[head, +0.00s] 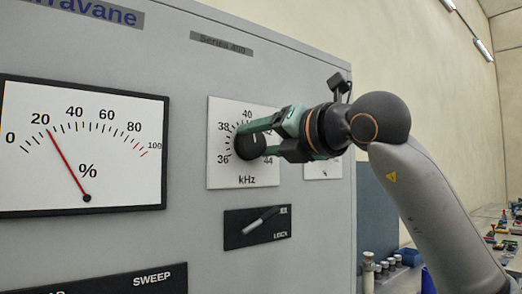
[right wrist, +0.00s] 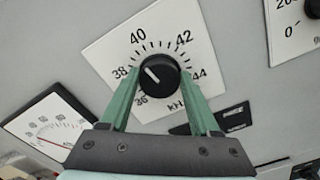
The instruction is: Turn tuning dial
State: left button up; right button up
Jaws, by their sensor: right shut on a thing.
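The tuning dial is a round black knob (head: 246,146) on a white kHz scale plate (head: 229,171) marked from 36 to 44, on the grey cabinet front. In the right wrist view the knob (right wrist: 163,80) has a white pointer line aimed between 38 and 40. My right gripper (head: 257,140) has its green fingers on either side of the knob and is shut on it. It also shows in the right wrist view (right wrist: 160,77). The left gripper is not in view.
A percent meter (head: 110,190) at left has its red needle slightly past 20. A lever switch (head: 262,226) marked LOCK sits below the dial, and a SWEEP panel (head: 110,281) lower left. Another small dial plate (head: 335,170) is partly behind my right gripper.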

jog(key=m+b, duration=0.2)
jog(key=m, duration=0.2)
jog(key=shift+d+f+m, duration=0.1)
jog(key=shift+f+m, duration=0.05)
jog(key=shift+m, duration=0.15)
jog(key=m+b, duration=0.1)
jog(key=m, duration=0.1)
jog(key=shift+m+b, duration=0.3)
jog(key=shift+w+f+m+b, duration=0.1)
jog(key=shift+m+b, duration=0.45)
jog(key=shift+m, duration=0.65)
jog(key=shift+m+b, duration=0.4)
jog(key=shift+m, duration=0.6)
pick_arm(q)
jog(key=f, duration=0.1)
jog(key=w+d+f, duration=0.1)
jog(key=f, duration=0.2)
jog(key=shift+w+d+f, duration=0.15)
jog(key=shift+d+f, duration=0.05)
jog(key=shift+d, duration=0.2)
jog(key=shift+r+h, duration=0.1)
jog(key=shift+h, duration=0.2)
pick_arm(e)
jog(key=shift+m, duration=0.3)
jog(key=o, duration=1.1)
jog(key=shift+c, duration=0.2)
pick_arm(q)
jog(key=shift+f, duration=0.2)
pick_arm(e)
jog(key=o, duration=0.3)
